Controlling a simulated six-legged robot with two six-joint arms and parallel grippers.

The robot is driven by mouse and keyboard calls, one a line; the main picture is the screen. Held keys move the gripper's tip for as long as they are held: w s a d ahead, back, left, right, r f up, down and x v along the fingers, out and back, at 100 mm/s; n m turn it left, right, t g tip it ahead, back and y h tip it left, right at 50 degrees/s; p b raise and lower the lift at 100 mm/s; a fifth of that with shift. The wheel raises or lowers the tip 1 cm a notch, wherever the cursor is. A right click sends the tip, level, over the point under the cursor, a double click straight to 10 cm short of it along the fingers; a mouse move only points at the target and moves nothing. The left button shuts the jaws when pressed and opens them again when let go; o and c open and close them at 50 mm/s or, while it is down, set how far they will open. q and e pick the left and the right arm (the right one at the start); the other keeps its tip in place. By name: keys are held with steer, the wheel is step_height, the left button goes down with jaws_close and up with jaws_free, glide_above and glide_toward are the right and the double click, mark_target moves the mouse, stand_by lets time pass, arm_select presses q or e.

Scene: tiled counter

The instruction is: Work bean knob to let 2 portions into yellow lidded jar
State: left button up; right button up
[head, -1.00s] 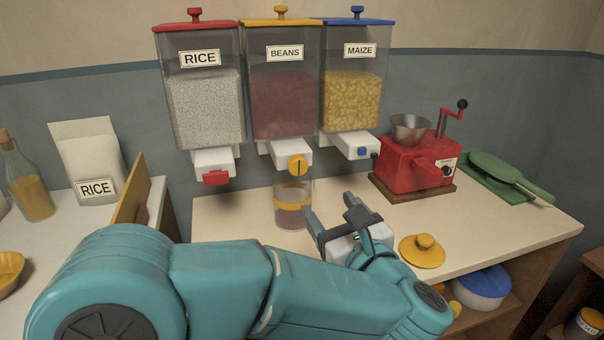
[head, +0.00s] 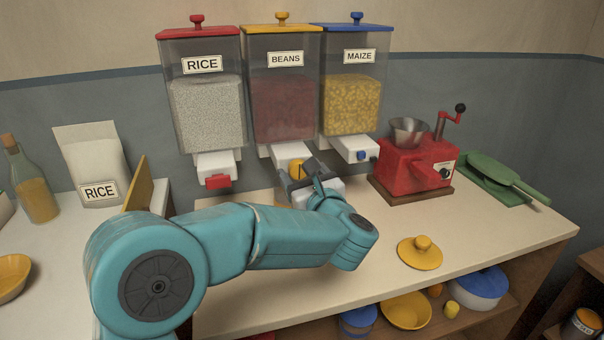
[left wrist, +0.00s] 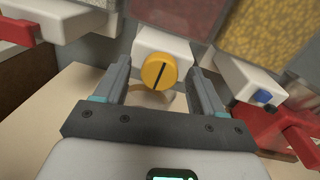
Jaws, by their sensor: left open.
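The beans dispenser (head: 284,105) hangs on the wall between the rice and maize dispensers. Its yellow knob (left wrist: 158,72) faces me in the left wrist view, with its dark slot slightly tilted from upright. My left gripper (left wrist: 163,92) is open, with one finger on each side of the knob. In the head view the left gripper (head: 303,176) partly covers the knob (head: 297,169). The jar (head: 282,190) under the bean outlet is mostly hidden behind the gripper. The jar's yellow lid (head: 420,253) lies on the counter to the right. My right gripper is not in view.
The rice dispenser (head: 206,110) and its red lever (head: 218,181) are to the left. The maize dispenser (head: 352,105) is close on the right. A red grinder (head: 412,168) and green scoop (head: 505,175) stand farther right.

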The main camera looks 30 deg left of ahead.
arm_select(q)
steer(key=c, duration=1.1)
steer(key=shift+o, duration=0.2)
